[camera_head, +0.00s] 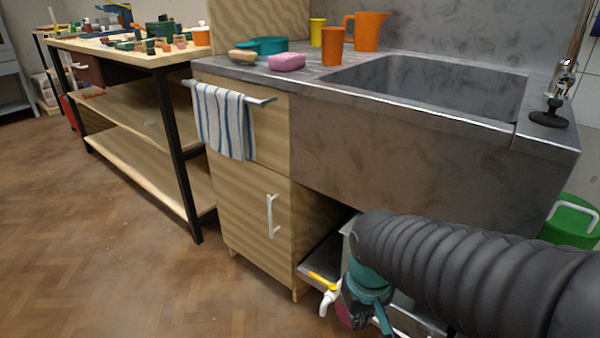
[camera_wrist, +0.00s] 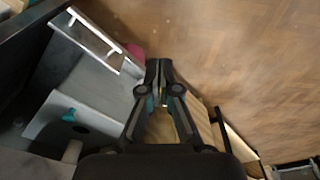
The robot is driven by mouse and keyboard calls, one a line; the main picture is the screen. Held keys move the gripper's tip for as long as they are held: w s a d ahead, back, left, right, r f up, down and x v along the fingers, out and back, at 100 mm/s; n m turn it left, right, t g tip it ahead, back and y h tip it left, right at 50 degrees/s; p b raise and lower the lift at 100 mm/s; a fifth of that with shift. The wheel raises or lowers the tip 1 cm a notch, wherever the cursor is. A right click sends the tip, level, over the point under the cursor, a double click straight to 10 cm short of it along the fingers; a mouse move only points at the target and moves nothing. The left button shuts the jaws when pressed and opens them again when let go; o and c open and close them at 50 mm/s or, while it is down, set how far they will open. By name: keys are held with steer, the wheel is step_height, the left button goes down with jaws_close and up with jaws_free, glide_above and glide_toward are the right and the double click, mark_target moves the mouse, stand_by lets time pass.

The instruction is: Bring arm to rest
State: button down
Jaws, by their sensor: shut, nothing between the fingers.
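My gripper (camera_wrist: 159,68) is shut and empty in the wrist view, pointing down over the wooden floor (camera_wrist: 240,50). In the head view my dark ribbed arm reaches in from the lower right. Its teal wrist end is low in front of the open space under the sink (camera_head: 430,150). The gripper's fingertips cannot be made out clearly there.
A grey metal container (camera_wrist: 85,85) is close left of my gripper. A cabinet (camera_head: 250,205) with a striped towel (camera_head: 222,122) stands left of the sink. A workbench (camera_head: 130,55) is farther left. A green bucket (camera_head: 572,222) is at right. The floor at left is clear.

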steer(key=s+d+r+m+t+p, duration=0.1)
steer(key=d+r+t, duration=0.1)
steer(key=r, duration=0.4)
steer(key=s+d+r+m+t+p, duration=0.1)
steer(key=s+d+r+t, duration=0.1)
steer(key=r, duration=0.4)
steer(key=shift+s+d+m, duration=0.25)
steer(key=shift+d+m, duration=0.05)
steer(key=shift+d, duration=0.25)
steer(key=shift+r, duration=0.1)
